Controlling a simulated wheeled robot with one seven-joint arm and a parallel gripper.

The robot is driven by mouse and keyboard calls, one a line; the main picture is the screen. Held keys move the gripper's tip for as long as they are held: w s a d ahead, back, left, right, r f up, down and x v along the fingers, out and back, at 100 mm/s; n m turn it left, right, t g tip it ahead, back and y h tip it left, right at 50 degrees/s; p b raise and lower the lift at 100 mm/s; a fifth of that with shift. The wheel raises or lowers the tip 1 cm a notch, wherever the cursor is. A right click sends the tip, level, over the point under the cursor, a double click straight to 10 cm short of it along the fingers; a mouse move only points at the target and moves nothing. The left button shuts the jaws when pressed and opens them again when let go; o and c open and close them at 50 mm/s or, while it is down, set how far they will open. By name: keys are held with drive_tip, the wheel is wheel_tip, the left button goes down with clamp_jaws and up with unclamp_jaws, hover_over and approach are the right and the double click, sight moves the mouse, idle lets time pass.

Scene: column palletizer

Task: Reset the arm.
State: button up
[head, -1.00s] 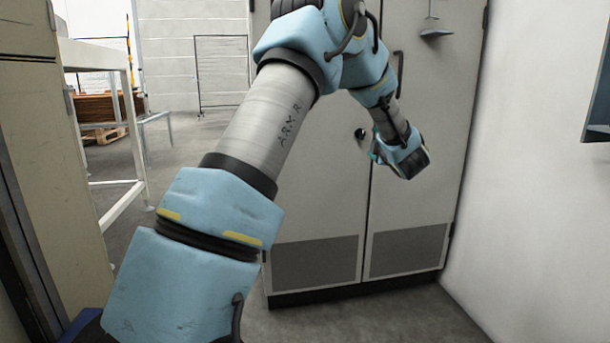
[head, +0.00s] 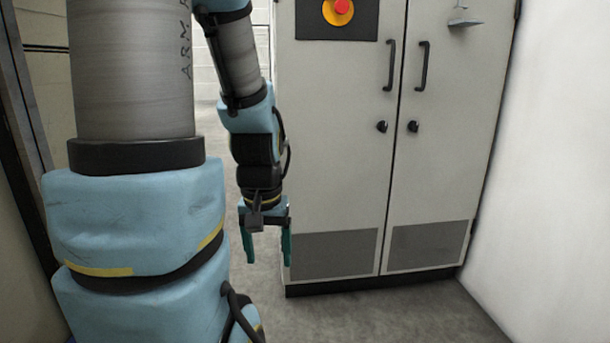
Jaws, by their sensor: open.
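My gripper (head: 268,252) hangs pointing down in the head view, left of the cabinet's lower left corner. Its two teal fingers are spread apart with nothing between them, and floor shows through the gap. My arm comes down from the top of the picture to the gripper. The large arm links fill the left side and hide what lies behind them. The upper part of the arm is cut off by the top edge of the view.
A grey two-door cabinet (head: 340,160) stands behind the gripper, with black handles and a red emergency button (head: 341,8) on a yellow disc. A white wall (head: 560,180) closes the right side. Grey floor (head: 370,315) in front of the cabinet is clear.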

wheel_tip(320, 180, up, 35)
drive_tip(key=p, duration=3.3)
drive_tip(key=shift+w+d, duration=0.15)
drive_tip(key=shift+w, duration=0.15)
drive_tip(key=shift+o, duration=0.2)
